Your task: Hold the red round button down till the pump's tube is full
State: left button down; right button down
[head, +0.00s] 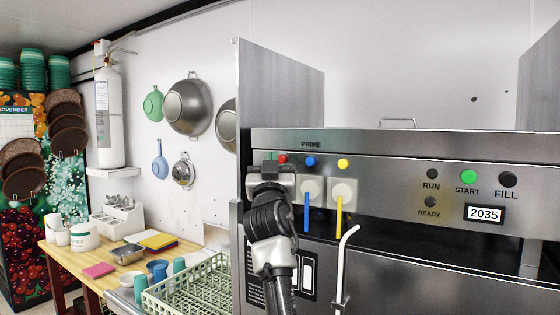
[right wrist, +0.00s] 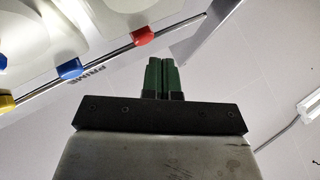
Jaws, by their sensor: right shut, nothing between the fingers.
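The red round button (head: 283,158) is on the steel panel under the PRIME label, left of the blue button (head: 310,162) and the yellow button (head: 343,164). My right gripper (head: 269,156) is shut and empty, its green fingertips just left of the red button. In the right wrist view the red button (right wrist: 142,36) is up and left of the closed fingertips (right wrist: 162,62), with a gap between. Blue (head: 307,215) and yellow (head: 338,222) tubes hang below two white pumps. The red button's pump and tube are hidden behind my right arm. My left gripper is not in view.
A bent white pipe (head: 344,262) rises right of my right arm. A green dish rack (head: 190,290) and a wooden table (head: 75,262) are at lower left. A steel side panel (head: 275,90) stands up behind the gripper. RUN, START and FILL controls are farther right.

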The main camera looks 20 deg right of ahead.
jog(key=shift+w+d, duration=0.1)
jog(key=shift+d, duration=0.1)
jog(key=shift+w+d, duration=0.15)
jog(key=shift+d, duration=0.05)
jog(key=shift+w+d+b, duration=0.25)
jog(key=shift+d+b, duration=0.1)
jog(key=shift+b, duration=0.05)
dwell(3.0)
jog(key=shift+s+a, duration=0.5)
jog(key=shift+a, duration=0.15)
jog(key=s+a+b, duration=0.1)
jog(key=a, duration=0.1)
jog(key=s+a+b, duration=0.1)
jog(key=s+a, duration=0.1)
dwell(0.5)
